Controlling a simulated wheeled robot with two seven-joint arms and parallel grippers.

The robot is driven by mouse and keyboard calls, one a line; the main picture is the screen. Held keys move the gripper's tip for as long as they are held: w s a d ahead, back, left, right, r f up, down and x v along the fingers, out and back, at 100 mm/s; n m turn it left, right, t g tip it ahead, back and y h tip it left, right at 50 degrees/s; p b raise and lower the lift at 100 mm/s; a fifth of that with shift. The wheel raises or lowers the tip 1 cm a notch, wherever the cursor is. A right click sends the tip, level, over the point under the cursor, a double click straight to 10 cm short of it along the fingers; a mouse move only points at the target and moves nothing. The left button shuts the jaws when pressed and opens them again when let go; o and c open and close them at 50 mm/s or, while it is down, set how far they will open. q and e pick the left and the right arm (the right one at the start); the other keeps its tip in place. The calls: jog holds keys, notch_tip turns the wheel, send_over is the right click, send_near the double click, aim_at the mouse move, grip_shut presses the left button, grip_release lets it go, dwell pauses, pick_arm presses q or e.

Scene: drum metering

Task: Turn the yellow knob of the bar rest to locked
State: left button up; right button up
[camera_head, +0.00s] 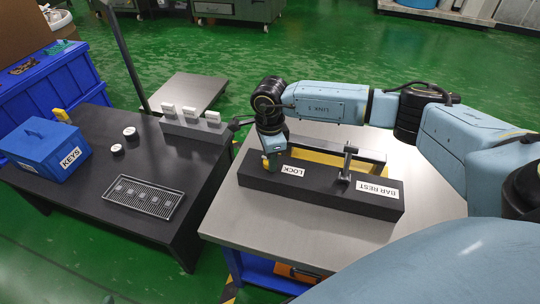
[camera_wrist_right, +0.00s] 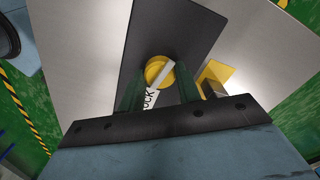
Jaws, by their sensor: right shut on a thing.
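The bar rest (camera_head: 320,197) is a long dark block on the steel-topped table, with white LOCK and BAR REST labels on it. The yellow knob (camera_wrist_right: 155,73) is on the dark top face near the LOCK label (camera_head: 293,171). A white stripe crosses the knob and runs toward the lettering in the wrist view. My right gripper (camera_head: 271,160) points down at the block's left end; its two green fingers (camera_wrist_right: 160,87) are shut on the knob, one on each side. In the head view the gripper mostly hides the knob. My left gripper is not in view.
A metal post with a crosspiece (camera_head: 346,165) rises from the block right of the LOCK label. A yellow piece (camera_head: 315,158) lies behind the block. The dark table (camera_head: 100,200) at left holds a blue KEYS box (camera_head: 45,150), a grated tray (camera_head: 143,197) and small white-topped pieces.

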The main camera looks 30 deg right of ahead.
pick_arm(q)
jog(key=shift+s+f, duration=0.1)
pick_arm(e)
jog(key=shift+n, duration=1.2)
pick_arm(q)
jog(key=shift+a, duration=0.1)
pick_arm(e)
jog(key=o, duration=1)
jog(key=shift+c, duration=0.2)
jog(key=shift+r, duration=0.15)
notch_tip(320, 180, up, 8)
jog(key=p, duration=0.3)
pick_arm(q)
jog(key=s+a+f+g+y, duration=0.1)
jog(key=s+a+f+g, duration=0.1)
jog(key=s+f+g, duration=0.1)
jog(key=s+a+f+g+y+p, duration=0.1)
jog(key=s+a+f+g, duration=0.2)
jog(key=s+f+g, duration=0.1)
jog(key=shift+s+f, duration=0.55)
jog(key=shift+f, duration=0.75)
pick_arm(e)
jog(key=shift+r, duration=2.6)
